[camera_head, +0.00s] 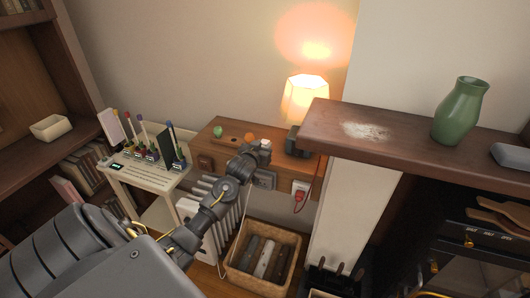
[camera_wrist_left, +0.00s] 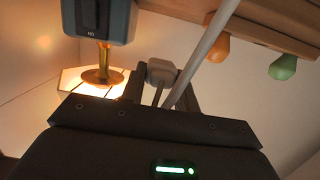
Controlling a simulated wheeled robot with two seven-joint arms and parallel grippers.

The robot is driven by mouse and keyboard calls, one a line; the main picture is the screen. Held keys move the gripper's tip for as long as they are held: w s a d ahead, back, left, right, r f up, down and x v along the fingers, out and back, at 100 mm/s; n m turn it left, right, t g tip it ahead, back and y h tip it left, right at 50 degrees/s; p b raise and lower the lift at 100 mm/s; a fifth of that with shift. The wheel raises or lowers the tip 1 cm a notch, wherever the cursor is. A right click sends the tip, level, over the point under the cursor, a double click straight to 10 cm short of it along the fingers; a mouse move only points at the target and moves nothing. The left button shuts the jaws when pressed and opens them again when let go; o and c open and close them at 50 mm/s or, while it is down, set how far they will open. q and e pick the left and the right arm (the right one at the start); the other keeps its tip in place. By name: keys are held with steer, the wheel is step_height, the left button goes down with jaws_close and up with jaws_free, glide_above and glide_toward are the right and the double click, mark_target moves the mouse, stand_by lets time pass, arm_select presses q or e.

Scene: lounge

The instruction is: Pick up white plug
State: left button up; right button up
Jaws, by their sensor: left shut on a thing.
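A small white plug (camera_head: 265,143) shows at the tip of my left gripper (camera_head: 256,151) in the head view. In the left wrist view, the pale plug (camera_wrist_left: 162,70) sits between the two fingers of my left gripper (camera_wrist_left: 163,88), which is shut on it. A pale cord (camera_wrist_left: 205,45) runs past the plug, slanting across that view. The gripper is in front of the wooden wall shelf (camera_head: 217,152), left of the lamp. My right gripper is not in view.
A lit lamp (camera_head: 305,98) stands right of the gripper. A green knob (camera_head: 217,131) and an orange knob (camera_head: 249,136) are on the shelf. A dark socket (camera_head: 266,180), a red plug (camera_head: 299,197) and a basket (camera_head: 232,272) are below. A mantel (camera_head: 400,143) juts out at right.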

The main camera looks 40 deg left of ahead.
arm_select(q)
steer(key=s+d+r, duration=0.4)
steer(key=s+r, duration=0.1)
steer(key=s, duration=0.4)
steer(key=shift+d+r+b, duration=0.25)
steer(key=shift+d+b, duration=0.1)
steer(key=shift+d, duration=0.05)
